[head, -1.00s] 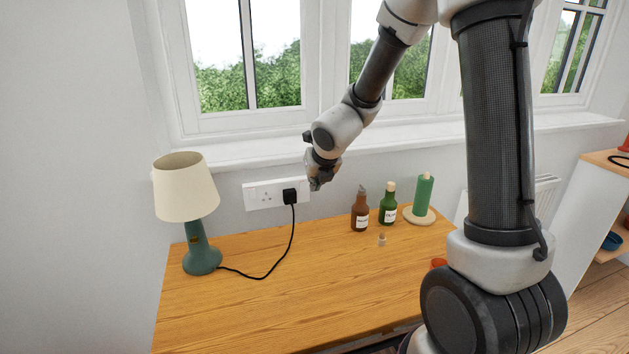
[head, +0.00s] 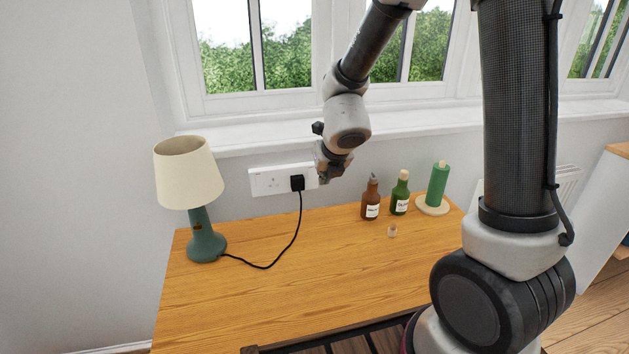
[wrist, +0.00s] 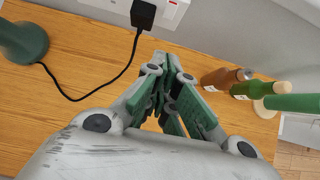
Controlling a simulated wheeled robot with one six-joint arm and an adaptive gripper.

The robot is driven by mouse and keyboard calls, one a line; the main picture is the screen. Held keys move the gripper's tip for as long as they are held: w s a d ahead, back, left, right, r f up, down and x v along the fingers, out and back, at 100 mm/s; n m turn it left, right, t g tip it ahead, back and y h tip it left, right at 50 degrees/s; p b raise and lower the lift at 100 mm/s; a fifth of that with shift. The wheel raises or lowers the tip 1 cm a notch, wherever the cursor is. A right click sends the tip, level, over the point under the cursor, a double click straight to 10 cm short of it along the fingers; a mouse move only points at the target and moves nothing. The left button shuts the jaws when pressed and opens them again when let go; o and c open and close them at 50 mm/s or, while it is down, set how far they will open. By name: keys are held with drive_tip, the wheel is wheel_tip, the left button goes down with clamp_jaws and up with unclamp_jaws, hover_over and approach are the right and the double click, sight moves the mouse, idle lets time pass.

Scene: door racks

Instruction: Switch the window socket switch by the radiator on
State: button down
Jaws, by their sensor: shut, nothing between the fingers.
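The white double wall socket (head: 268,181) is on the wall under the window sill, above the table. A black plug (head: 297,183) sits in its right outlet, with a cord running to the lamp. In the wrist view the socket (wrist: 118,6) is at the top edge, and a small red mark (wrist: 172,3) shows on it right of the plug (wrist: 143,14). In the wrist view my gripper (wrist: 166,62) is shut and empty, pointing toward the wall below the socket.
A green lamp with a cream shade (head: 188,172) stands on the left of the wooden table (head: 300,290). A brown bottle (head: 371,199), a green bottle (head: 400,194) and a green roll on a stand (head: 437,186) stand right of my gripper.

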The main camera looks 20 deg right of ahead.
sight(311, 173)
idle(0.3)
drive_tip(key=w+r+x, duration=0.1)
drive_tip(key=w+x, duration=0.1)
drive_tip(key=x, duration=1)
drive_tip(key=shift+w, duration=0.35)
